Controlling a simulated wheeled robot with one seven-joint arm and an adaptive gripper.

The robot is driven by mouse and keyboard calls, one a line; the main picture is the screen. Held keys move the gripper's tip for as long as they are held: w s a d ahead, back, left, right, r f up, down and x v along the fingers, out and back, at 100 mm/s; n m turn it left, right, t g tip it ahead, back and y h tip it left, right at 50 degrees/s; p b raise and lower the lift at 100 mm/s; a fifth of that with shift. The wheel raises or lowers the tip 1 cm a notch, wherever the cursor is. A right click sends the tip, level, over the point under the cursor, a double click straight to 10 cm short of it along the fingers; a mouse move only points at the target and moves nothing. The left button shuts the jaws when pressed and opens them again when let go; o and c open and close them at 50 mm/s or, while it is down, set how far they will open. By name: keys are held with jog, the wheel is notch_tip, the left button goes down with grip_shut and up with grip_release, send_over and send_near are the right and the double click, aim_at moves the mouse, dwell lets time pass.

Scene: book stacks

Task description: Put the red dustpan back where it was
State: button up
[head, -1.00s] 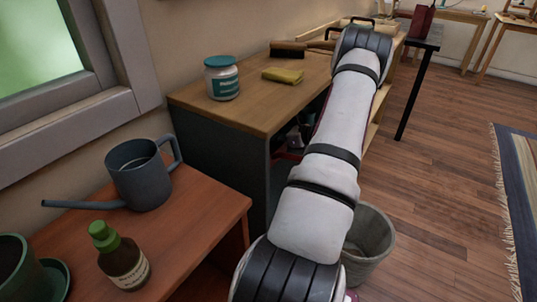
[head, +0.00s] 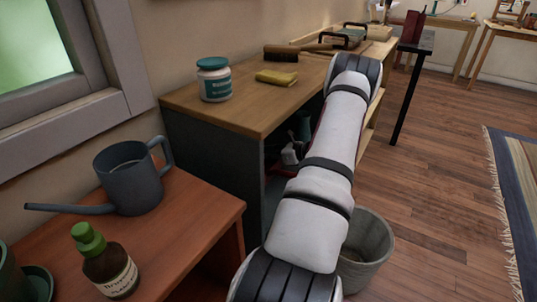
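A small patch of red (head: 284,170) shows inside the open side of the wooden-topped cabinet (head: 240,107), low and left of my arm. It may be part of the red dustpan, but most of it is hidden. My arm rises from the bottom and bends above the cabinet's front edge, covering much of the opening. Small grey-white parts (head: 290,154) just above the red may be my gripper; its fingers cannot be made out. I cannot tell whether it holds the red thing.
On the cabinet top stand a teal-lidded jar (head: 214,80), a yellow sponge (head: 277,77) and a brush (head: 282,54). A watering can (head: 130,178) and brown bottle (head: 108,262) are on the nearer red-brown table.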

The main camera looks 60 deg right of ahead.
jog(key=shift+r, duration=0.1)
jog(key=shift+s+r+p, duration=0.2)
jog(key=shift+s+p, duration=0.1)
jog(key=p+v, duration=0.3)
jog(key=v, duration=0.7)
jog(key=shift+s, duration=0.15)
jog(key=shift+s+a+r, duration=0.15)
jog(key=shift+s+r, duration=0.05)
jog(key=shift+s, duration=0.3)
